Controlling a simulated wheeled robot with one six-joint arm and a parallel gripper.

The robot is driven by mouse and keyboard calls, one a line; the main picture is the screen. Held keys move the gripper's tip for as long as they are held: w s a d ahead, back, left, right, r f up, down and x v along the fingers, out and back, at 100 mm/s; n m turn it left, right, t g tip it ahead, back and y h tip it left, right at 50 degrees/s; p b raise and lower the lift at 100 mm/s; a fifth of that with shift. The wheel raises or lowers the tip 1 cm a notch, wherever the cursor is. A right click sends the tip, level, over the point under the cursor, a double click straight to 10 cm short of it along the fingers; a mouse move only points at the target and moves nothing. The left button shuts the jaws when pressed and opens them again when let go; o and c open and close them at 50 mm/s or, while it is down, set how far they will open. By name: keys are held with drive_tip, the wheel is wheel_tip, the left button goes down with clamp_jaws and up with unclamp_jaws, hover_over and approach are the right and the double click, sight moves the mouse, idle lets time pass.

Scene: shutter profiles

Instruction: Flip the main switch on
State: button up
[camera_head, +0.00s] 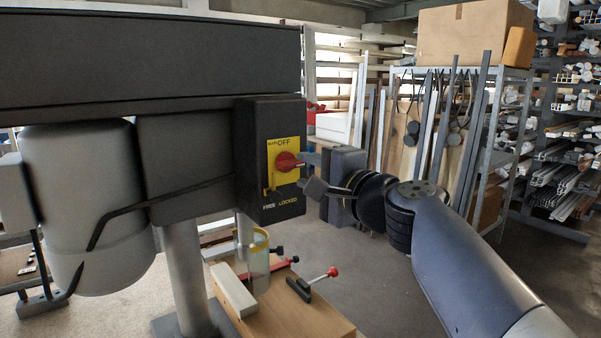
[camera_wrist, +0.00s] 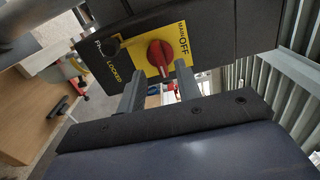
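The main switch is a red rotary knob (camera_head: 287,162) on a yellow plate (camera_head: 285,147) marked MAIN and OFF. The plate is on the front of a black box (camera_head: 251,125), with FREE and LOCKED lettered lower down. In the wrist view the red knob (camera_wrist: 161,55) and the yellow plate (camera_wrist: 137,48) lie straight ahead of my gripper (camera_wrist: 159,68). My gripper (camera_head: 306,172) is open, its two grey fingers apart, with the tips close to the knob and on either side of it. I cannot tell whether a finger touches the knob.
The box joins a dark machine beam (camera_head: 150,62) and a grey motor housing (camera_head: 85,205) on the left. A rack of profiles (camera_head: 480,130) stands behind; the floor on the right is clear.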

sight(294, 166)
drive_tip(key=b+v, duration=0.1)
drive_tip(key=v, duration=0.6)
drive_tip(key=shift+s+d+b, duration=0.2)
drive_tip(key=shift+s+b, duration=0.1)
drive_tip(key=p+x, duration=0.3)
drive_tip(key=x, duration=0.8)
drive_tip(key=shift+n, duration=0.6)
drive_tip(key=shift+m, duration=0.3)
